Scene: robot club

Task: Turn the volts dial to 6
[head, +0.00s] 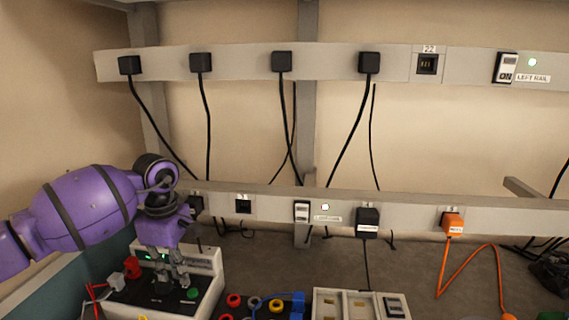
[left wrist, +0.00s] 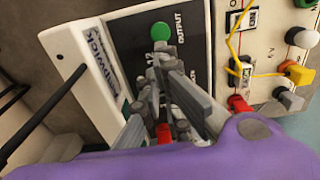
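The power supply (head: 207,258) is a white box with a black front panel, at the lower left of the head view. The left wrist view shows its panel (left wrist: 128,40) up close, with an OUTPUT label, a green button (left wrist: 160,31) and a "12" mark by my fingertips. My left gripper (head: 174,284) points down at the panel; it also shows in the left wrist view (left wrist: 160,75). Its fingers are close together and cover the place beside the "12" mark. I cannot make out the volts dial or whether the fingers grip it. My right gripper is out of view.
A red plug or switch (head: 132,267) is at the box's left, with red leads. Coloured terminals (head: 234,300) and a cream tray (head: 328,303) are to the right. A socket rail (head: 400,219) with plugs and hanging cables runs close behind.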

